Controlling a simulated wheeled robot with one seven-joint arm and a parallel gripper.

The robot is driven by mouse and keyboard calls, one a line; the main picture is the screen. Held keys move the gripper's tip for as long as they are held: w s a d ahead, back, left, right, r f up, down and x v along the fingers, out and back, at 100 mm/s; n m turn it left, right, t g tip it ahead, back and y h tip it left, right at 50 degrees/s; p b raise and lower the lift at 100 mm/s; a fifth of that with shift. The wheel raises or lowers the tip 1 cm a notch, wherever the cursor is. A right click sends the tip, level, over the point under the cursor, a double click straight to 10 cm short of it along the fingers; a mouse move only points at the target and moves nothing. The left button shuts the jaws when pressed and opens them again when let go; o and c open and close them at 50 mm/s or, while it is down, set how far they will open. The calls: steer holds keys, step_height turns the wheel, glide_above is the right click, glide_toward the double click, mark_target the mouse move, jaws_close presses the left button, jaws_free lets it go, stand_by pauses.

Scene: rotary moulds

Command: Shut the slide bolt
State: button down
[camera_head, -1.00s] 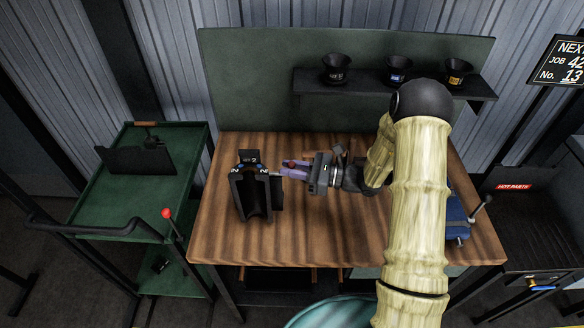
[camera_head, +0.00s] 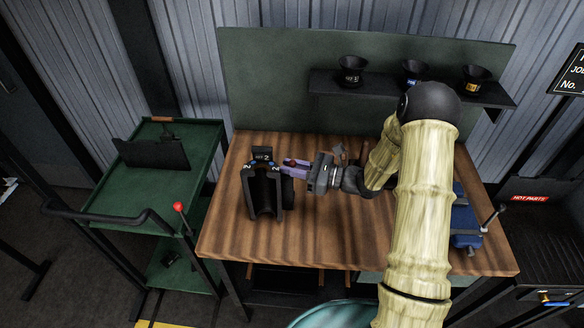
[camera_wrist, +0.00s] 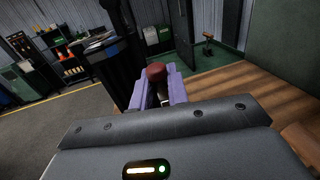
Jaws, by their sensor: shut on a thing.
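The slide bolt's dark red knob (camera_wrist: 156,72) sits between the two purple fingers of my gripper (camera_wrist: 160,88) in the wrist view. In the head view the same red knob (camera_head: 291,162) shows at the tips of my gripper (camera_head: 292,167), which is shut on it from the right. The black mould (camera_head: 258,195), marked with 2s, stands upright on the wooden bench, just left of the fingertips. The bolt's bar and its catch are mostly hidden by the fingers, so I cannot tell how far it is slid.
The wooden bench (camera_head: 350,240) is bare in front of the mould. A blue vise (camera_head: 466,238) stands at its right end. A shelf (camera_head: 400,94) with three black cups is behind. A green trolley (camera_head: 120,190) stands to the left.

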steer(key=c, duration=1.7)
jaws_free()
steer(key=shift+a+r, duration=0.2)
steer(key=shift+o, duration=1.3)
steer(key=shift+a+f, duration=0.1)
steer(key=shift+a, duration=0.05)
steer(key=shift+d, duration=0.3)
steer(key=shift+d+f, duration=0.1)
steer(key=shift+d, duration=0.1)
steer(key=b+v, duration=0.5)
steer(key=v, duration=1.1)
steer(key=shift+d, duration=0.3)
steer(key=shift+s+a, duration=0.1)
steer(key=shift+s, duration=0.05)
